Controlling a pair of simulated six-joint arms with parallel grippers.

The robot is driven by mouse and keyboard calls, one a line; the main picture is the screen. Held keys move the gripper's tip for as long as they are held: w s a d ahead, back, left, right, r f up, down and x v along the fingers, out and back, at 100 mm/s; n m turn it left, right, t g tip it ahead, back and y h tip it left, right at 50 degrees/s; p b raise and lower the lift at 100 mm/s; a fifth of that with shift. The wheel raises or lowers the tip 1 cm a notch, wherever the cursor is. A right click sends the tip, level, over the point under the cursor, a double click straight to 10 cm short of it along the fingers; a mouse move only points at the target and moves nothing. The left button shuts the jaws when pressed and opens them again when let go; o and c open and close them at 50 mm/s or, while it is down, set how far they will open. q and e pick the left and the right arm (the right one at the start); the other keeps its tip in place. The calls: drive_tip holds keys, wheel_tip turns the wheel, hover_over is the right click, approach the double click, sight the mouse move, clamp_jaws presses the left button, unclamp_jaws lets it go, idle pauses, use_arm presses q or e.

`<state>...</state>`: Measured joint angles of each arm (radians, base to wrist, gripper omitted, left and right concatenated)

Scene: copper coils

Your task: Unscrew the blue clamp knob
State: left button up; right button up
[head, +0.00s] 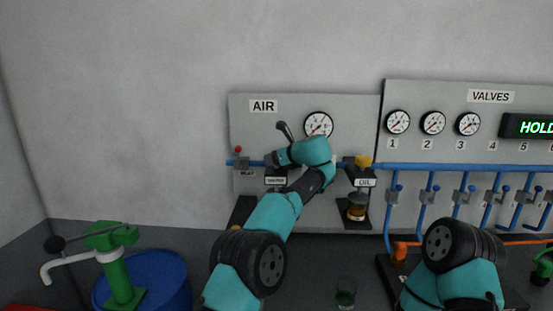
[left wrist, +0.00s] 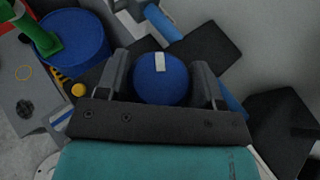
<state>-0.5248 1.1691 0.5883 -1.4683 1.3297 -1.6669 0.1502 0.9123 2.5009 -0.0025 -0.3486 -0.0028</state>
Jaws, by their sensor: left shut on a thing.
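The blue clamp knob (left wrist: 160,80) is round with a white mark on its top, and it sits between the two fingers of my left gripper (left wrist: 162,88) in the left wrist view. The fingers are shut on its sides. There the knob is hidden by my gripper and wrist. My right arm shows at the lower right of the head view, but its gripper is not visible.
The oil cup (head: 357,207) with a yellow top (head: 363,162) stands just right of my left arm. The VALVES panel (head: 455,115) is further right. A green pump (head: 118,270) on a blue drum (head: 160,280) stands at the lower left. The wall above is bare.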

idle(0.3)
use_arm(q)
drive_tip(key=o, duration=0.9)
drive_tip(key=v, duration=1.7)
drive_tip(key=shift+d+r, duration=0.15)
